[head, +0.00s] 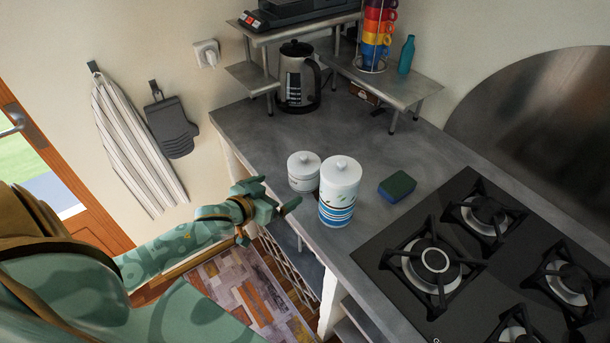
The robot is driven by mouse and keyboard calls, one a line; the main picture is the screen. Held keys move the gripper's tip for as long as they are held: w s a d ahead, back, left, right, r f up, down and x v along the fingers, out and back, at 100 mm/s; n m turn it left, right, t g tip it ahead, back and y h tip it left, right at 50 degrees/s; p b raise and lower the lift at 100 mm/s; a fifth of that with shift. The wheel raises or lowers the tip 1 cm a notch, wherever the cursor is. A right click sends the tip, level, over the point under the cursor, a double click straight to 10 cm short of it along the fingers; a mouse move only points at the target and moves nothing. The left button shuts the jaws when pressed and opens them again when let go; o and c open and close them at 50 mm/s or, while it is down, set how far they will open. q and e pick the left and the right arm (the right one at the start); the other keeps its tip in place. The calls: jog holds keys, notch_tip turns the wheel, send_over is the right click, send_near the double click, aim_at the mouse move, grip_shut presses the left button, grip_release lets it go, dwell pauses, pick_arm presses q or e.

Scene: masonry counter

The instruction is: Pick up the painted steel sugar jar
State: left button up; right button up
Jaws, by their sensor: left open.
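Two lidded white jars stand upright side by side near the counter's left edge. The taller jar (340,191) has blue stripes and a painted pattern. The shorter jar (303,171) is plainer, stands just behind and left of it, and is partly covered by it. I cannot tell for sure which one is the painted steel sugar jar. My left gripper (280,194) is open and empty, left of both jars and by the counter's edge, its fingers pointing toward them. It appears apart from them. My right gripper is not in view.
A green and blue sponge (397,186) lies right of the jars. A black gas hob (394,237) fills the counter's right front. A kettle (298,82) and a metal shelf (398,83) with stacked cups (376,38) stand behind. The counter between kettle and jars is clear.

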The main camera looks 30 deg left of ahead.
aim_at(295, 181)
pick_arm(q)
jog(key=b+x, duration=0.1)
jog(key=x, duration=0.6)
jog(key=shift+w+d+f+b, duration=0.1)
jog(key=shift+w+f+b, duration=0.05)
jog(key=shift+w+b, duration=0.2)
jog(key=b+x, duration=0.1)
jog(key=x, duration=0.3)
jog(key=shift+w+f+b, duration=0.1)
jog(key=shift+f+b, duration=0.2)
jog(key=shift+b, duration=0.1)
jog(key=shift+w+f, duration=0.1)
jog(key=shift+w, duration=0.25)
jog(key=shift+s, duration=0.1)
jog(key=shift+c, duration=0.9)
jog(key=c, duration=0.9)
